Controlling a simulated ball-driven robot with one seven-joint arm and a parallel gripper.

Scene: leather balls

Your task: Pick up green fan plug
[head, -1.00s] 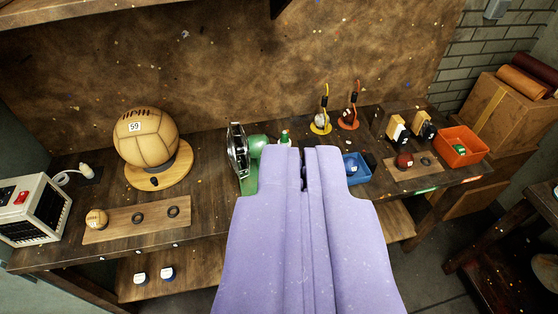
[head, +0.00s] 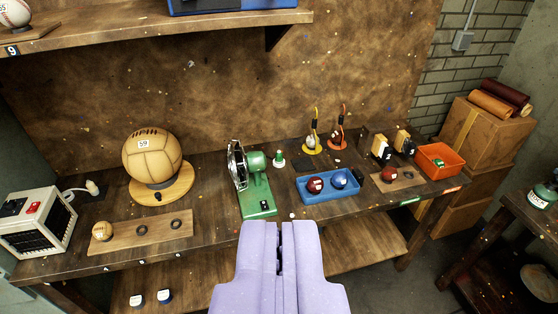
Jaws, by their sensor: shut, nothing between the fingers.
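A green desk fan (head: 258,185) with a silver cage stands upright on the bench, in the middle of the head view. Just right of the fan's motor, a small green piece (head: 279,156) stands on a pale round base. It looks like the green fan plug, but it is too small to tell for certain. My gripper (head: 280,230), in a purple cover, is at the bottom centre, in front of the bench and below the fan in the picture. It is shut and empty, apart from the fan and the small green piece.
A blue tray (head: 327,199) with a red and a blue ball sits right of the fan. A large leather ball (head: 152,155) on a wooden stand is at left. An orange bin (head: 438,168) is at right. A shelf (head: 180,28) overhangs the back.

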